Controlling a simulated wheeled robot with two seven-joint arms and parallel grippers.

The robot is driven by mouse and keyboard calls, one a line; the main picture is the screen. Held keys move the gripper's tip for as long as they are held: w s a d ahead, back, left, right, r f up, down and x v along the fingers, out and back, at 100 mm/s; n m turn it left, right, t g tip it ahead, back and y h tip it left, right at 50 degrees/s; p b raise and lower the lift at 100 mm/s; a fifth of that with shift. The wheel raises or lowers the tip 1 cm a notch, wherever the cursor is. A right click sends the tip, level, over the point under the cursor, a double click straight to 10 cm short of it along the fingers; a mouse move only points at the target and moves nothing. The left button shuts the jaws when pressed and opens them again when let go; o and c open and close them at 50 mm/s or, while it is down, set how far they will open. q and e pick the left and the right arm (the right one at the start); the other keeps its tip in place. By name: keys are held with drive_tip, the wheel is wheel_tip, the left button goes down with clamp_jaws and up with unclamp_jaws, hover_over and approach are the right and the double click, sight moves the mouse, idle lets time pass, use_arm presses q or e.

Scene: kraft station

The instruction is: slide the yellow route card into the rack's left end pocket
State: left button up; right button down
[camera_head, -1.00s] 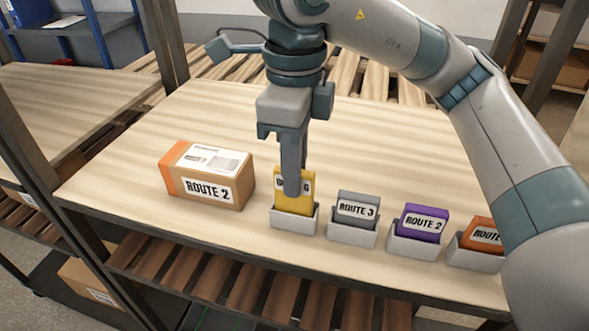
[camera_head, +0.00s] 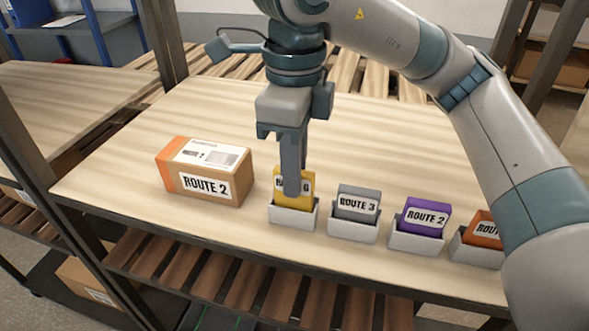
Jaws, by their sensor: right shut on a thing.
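The yellow route card (camera_head: 280,200) stands upright in the rack's left end pocket (camera_head: 292,218), a white open holder. Its lower part is hidden inside the pocket, and my gripper finger covers part of its label. My right gripper (camera_head: 291,190) points straight down over the pocket and is shut on the yellow card near its top. My left gripper is not in view.
To the right stand more white pockets with a grey ROUTE 3 card (camera_head: 358,204), a purple ROUTE 2 card (camera_head: 425,216) and an orange card (camera_head: 486,226). A cardboard ROUTE 2 box (camera_head: 203,172) lies to the left. The table behind is clear.

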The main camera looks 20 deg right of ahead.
drive_tip(key=c, duration=1.7)
unclamp_jaws()
